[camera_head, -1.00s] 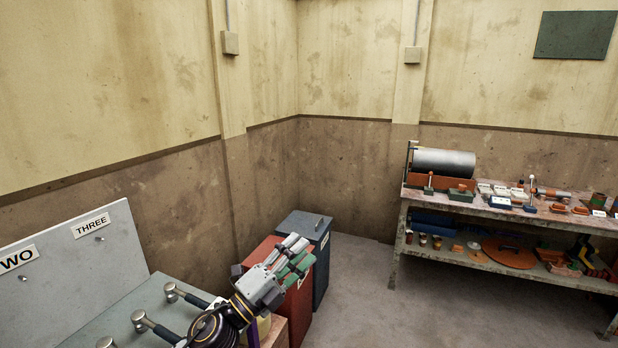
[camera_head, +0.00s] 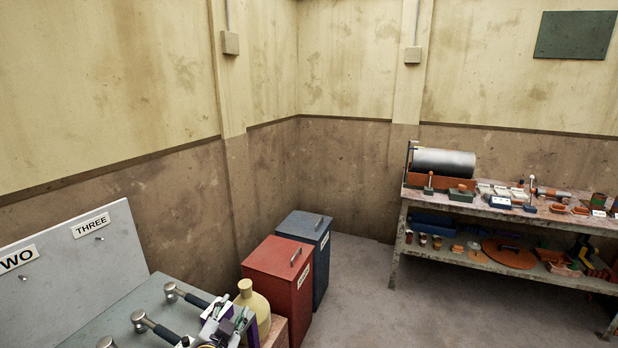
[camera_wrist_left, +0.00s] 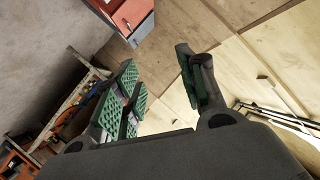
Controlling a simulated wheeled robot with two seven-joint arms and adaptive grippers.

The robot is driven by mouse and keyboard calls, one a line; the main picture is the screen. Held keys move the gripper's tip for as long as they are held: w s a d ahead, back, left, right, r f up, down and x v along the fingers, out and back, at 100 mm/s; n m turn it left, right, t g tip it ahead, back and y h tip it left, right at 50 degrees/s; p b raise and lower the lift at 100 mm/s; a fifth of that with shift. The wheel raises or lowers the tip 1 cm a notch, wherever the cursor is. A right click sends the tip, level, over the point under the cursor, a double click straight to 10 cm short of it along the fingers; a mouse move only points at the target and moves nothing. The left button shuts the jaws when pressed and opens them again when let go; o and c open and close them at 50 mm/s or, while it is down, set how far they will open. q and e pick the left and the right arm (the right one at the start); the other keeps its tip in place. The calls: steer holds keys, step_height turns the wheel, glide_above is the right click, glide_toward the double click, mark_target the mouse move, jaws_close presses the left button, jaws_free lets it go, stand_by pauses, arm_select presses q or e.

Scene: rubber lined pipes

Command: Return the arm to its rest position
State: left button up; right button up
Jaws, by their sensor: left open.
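My left gripper (camera_head: 226,322) is low in the head view, at the bottom edge beside the bench with the hammers, in front of a yellowish jug (camera_head: 253,303). Only part of it shows, and much of the arm is outside the picture. In the left wrist view my left gripper (camera_wrist_left: 162,85) is open, its green-padded fingers well apart with nothing between them. My right gripper is in neither view.
Several hammers (camera_head: 185,296) lie on the grey bench under a panel (camera_head: 75,262) marked THREE. A red bin (camera_head: 279,277) and a blue bin (camera_head: 307,247) stand beyond the jug. A loaded workbench (camera_head: 402,213) is at right; the floor (camera_head: 365,300) between is clear.

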arm_select(q)
steer(key=s+a+f+n+g, duration=0.1)
steer(key=s+f+n+g, duration=0.1)
steer(key=s+f+g, duration=0.7)
steer(key=s+a+f+n+g, duration=0.25)
steer(key=s+f, duration=0.45)
steer(key=s, duration=0.5)
step_height(320, 180, down, 32)
steer(key=s, duration=0.3)
steer(key=s+a+f+g, duration=0.1)
steer(key=s+a+f, duration=0.1)
steer(key=s+f, duration=0.8)
steer(key=s+a+f+g, duration=0.1)
steer(key=s+a+f, duration=0.2)
steer(key=s+f, duration=0.7)
steer(key=shift+s+a+f, duration=0.25)
steer(key=shift+s+a, duration=0.05)
steer(key=shift+s, duration=0.5)
